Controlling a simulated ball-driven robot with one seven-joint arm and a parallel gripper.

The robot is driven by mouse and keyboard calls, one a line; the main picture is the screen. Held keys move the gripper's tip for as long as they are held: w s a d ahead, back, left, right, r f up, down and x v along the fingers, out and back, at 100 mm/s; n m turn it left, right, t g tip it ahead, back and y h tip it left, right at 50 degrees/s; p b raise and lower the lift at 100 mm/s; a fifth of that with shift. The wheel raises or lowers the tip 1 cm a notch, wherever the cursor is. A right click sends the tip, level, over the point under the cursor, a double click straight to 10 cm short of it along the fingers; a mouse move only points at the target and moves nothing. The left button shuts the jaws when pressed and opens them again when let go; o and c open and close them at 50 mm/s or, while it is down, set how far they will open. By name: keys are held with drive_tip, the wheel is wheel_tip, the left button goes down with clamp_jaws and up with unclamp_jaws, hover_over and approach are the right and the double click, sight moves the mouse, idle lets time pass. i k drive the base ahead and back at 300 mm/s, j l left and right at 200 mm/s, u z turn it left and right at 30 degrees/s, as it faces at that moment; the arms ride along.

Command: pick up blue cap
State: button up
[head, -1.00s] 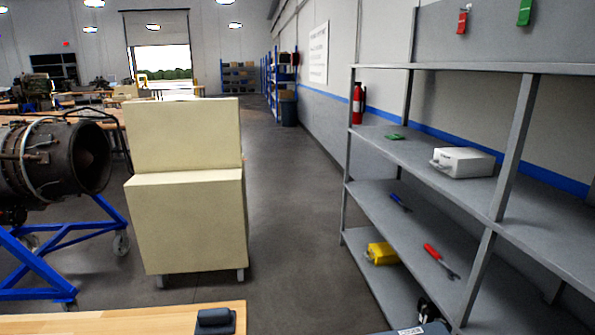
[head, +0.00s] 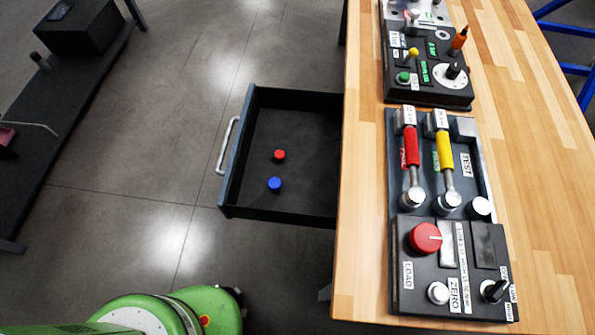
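The blue cap (head: 275,184) is a small round piece lying on the dark floor of an open drawer (head: 229,199), toward the drawer's near side. A similar red cap (head: 279,155) lies just beyond it, apart from it. Nothing covers either cap. My gripper is not in view; only green and white parts of my own body show at the bottom edge.
The drawer sticks out left from under a wooden workbench (head: 365,200). The bench carries a torque test panel (head: 450,270) and a switch panel (head: 428,65). A dark low bench (head: 55,120) stands at the left. Open floor (head: 150,150) lies between.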

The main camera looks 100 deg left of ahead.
sight(274, 183)
drive_tip(key=k+u, duration=0.7)
drive_tip(key=u, duration=0.85)
drive_tip(key=z, duration=1)
drive_tip(key=u, duration=1)
drive_tip(key=i+j+u, duration=0.25)
drive_tip(key=u, duration=0.15)
drive_tip(key=i+j+u, duration=0.1)
drive_tip(key=i+u, duration=0.25)
